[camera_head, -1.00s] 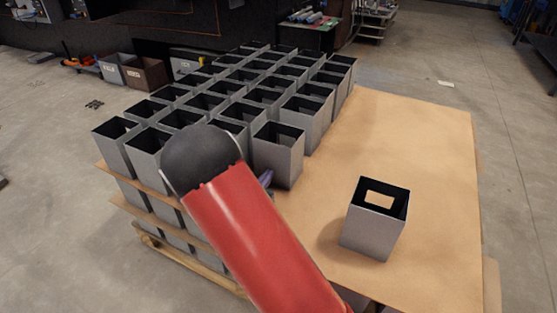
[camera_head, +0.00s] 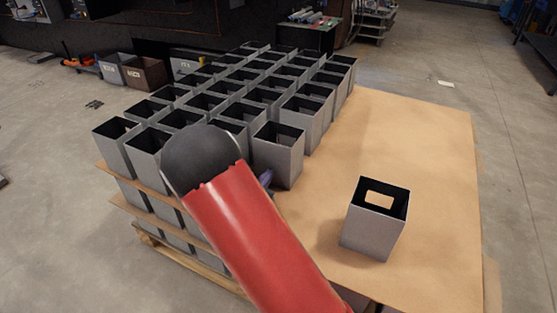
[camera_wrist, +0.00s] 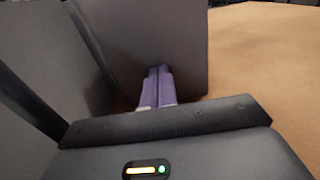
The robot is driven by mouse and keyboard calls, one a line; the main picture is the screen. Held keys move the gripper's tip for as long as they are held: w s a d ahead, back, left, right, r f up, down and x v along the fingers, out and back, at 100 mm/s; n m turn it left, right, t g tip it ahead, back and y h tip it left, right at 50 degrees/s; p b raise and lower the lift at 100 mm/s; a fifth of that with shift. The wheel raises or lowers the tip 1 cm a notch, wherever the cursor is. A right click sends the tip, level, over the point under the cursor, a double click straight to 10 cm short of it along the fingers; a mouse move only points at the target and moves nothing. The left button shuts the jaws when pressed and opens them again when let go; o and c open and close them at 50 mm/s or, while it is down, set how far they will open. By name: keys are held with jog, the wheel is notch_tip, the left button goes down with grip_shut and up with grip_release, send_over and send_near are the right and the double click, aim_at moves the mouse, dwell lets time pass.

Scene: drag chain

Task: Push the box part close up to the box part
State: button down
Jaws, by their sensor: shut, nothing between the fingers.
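A grey open-topped box part (camera_head: 278,160) stands upright at the near right corner of the block of boxes, on the cardboard sheet (camera_head: 430,140). My gripper (camera_head: 266,179) is low at its near left side, mostly hidden behind my red arm. In the wrist view the purple fingers (camera_wrist: 158,74) are together and empty, their tips at the face of a grey box wall (camera_wrist: 165,35); whether they touch it I cannot tell. Another box (camera_wrist: 65,55) stands close on the left there, with a narrow dark gap between the two.
Several similar boxes (camera_head: 206,103) stand in rows behind and to the left. A lone box (camera_head: 372,232) stands apart at the front right. The right side of the cardboard is bare. Lower layers of boxes show under the sheet at the left, on a wooden pallet (camera_head: 190,268).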

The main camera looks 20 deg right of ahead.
jog(key=shift+b+x, duration=0.65)
jog(key=shift+x, duration=4.25)
jog(key=shift+v, duration=3.55)
